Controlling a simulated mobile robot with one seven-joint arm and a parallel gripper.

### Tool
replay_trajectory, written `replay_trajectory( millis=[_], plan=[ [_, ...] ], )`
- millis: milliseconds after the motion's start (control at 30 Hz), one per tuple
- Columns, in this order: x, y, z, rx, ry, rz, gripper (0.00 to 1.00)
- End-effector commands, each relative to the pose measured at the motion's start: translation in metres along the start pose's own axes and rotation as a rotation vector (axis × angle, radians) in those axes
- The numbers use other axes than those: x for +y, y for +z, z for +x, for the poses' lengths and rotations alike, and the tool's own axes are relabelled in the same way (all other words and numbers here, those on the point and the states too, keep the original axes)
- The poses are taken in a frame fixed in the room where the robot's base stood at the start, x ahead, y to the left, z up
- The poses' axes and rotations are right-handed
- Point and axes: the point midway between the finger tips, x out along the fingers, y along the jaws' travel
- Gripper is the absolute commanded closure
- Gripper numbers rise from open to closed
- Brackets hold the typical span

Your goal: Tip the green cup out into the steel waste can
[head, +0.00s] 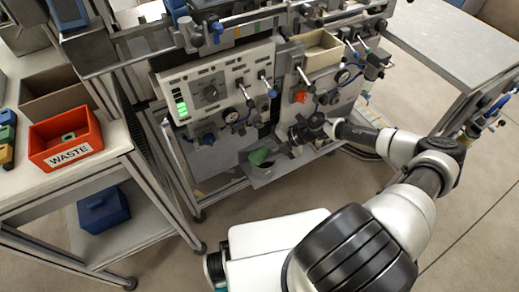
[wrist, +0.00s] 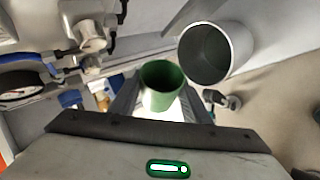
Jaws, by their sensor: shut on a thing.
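The green cup (wrist: 161,101) is between the two fingers of my gripper (wrist: 161,106) in the wrist view, and the gripper is shut on it. The cup's open mouth faces the camera, much as the can's mouth does, so it looks about upright. What lies inside is too dark to tell. The steel waste can (wrist: 238,50) stands just right of the cup, apart from it, with its round mouth open. In the head view my gripper (head: 297,134) is low in front of the machine panel; the cup and can cannot be made out surely there.
A red bin marked WASTE (head: 65,138) stands on the left bench, a different container from the can. A green piece lies in a grey tray (head: 263,174) left of my gripper. The machine's knobs and hoses (head: 240,92) crowd the space behind.

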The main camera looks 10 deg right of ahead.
Motion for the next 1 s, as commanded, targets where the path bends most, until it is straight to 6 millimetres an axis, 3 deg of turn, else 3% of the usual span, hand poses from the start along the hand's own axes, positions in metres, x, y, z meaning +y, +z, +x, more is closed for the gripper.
replay_trajectory(
  millis=[1000],
  plan=[
    [0.0099, -0.0023, -0.0077, -0.23, -0.12, -0.234, 0.82]
  ],
)
